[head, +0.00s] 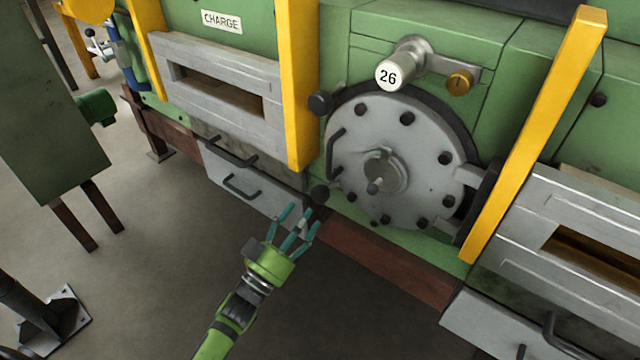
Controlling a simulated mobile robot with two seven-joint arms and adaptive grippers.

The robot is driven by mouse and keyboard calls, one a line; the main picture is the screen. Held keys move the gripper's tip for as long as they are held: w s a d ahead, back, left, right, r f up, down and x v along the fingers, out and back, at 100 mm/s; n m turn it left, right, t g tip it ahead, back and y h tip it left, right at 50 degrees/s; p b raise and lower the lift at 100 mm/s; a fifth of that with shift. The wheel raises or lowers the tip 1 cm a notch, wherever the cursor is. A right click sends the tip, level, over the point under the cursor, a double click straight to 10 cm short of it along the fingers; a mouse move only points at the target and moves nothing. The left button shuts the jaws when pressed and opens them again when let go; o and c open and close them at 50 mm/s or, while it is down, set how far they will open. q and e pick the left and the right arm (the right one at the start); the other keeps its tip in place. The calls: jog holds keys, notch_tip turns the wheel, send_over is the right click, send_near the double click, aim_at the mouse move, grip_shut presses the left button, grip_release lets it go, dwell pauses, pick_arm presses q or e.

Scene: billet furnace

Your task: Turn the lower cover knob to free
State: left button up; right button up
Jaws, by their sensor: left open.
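The round grey cover (405,140) is set in the green furnace wall, with dark bolts around its rim and a small hub in its middle. The lower cover knob (320,195), dark and round, sits at the cover's lower left edge. A similar upper knob (320,102) sits at its upper left edge. My left gripper (300,219) is open and empty, its teal fingers pointing up just below and left of the lower knob in the picture. I cannot tell whether a fingertip touches the knob. My right gripper is out of view.
Yellow posts (298,85) and (540,130) flank the cover. A grey drawer (255,185) with dark handles lies left of the gripper. A brown beam (375,255) runs below the cover. A cylinder marked 26 (402,66) juts out above. The floor before the wall is clear.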

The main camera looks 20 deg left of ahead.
aim_at(317, 198)
pick_arm(q)
jog(key=x, duration=0.2)
jog(key=p+x, duration=0.1)
jog(key=x, duration=0.2)
jog(key=shift+d+r, duration=0.2)
jog(key=shift+r, duration=0.25)
jog(key=shift+w+d+r, duration=0.1)
jog(key=shift+w, duration=0.45)
jog(key=c, duration=1.1)
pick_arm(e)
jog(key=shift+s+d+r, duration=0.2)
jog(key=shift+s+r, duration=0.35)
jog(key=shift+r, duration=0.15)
